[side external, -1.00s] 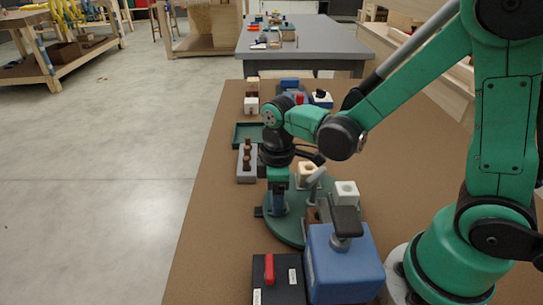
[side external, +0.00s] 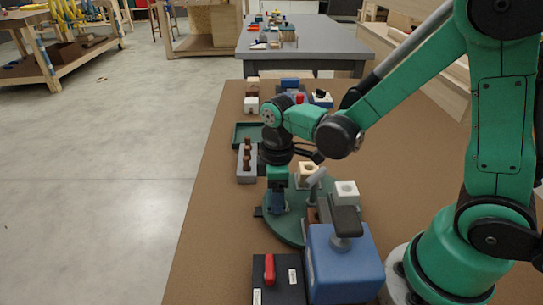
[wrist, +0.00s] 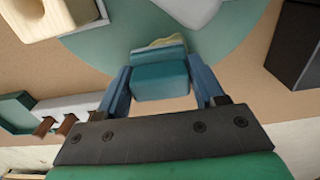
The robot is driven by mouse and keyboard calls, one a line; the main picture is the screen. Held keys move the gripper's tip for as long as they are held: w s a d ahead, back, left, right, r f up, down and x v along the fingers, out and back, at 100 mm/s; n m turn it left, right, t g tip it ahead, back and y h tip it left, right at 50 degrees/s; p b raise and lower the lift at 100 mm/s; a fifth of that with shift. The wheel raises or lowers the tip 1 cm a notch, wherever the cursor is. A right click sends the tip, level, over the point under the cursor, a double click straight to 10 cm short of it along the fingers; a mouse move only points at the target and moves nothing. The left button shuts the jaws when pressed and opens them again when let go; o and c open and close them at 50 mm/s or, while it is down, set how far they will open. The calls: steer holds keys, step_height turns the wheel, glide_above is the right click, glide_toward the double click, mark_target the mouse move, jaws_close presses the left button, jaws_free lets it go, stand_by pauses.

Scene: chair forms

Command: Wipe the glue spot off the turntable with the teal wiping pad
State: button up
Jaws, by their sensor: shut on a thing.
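The teal wiping pad (wrist: 160,80) is a small block between the blue fingers of my gripper (wrist: 160,92) in the wrist view. My gripper is shut on it. In the side view my gripper (side external: 278,208) points down over the left part of the green round turntable (side external: 287,232); the pad is hard to make out there. The turntable also shows in the wrist view (wrist: 240,25). A pale yellowish patch (wrist: 160,43) shows at the pad's far edge; I cannot tell whether it is the glue spot. Contact between pad and turntable is not clear.
A cream block (side external: 308,172) and a white block (side external: 346,192) stand at the turntable. A blue box with a dark handle (side external: 345,265) and a black box with a red lever (side external: 275,280) are in front. A grey peg rack (side external: 247,165) and green tray (side external: 246,134) lie beyond.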

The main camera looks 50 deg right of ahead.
steer(key=shift+s+a, duration=0.85)
steer(key=shift+a, duration=0.05)
steer(key=shift+r, duration=0.1)
steer(key=shift+w+d, duration=0.85)
steer(key=shift+d, duration=0.05)
steer(key=shift+w+d, duration=0.8)
steer(key=shift+s+a+r, duration=0.1)
steer(key=shift+r, duration=3.85)
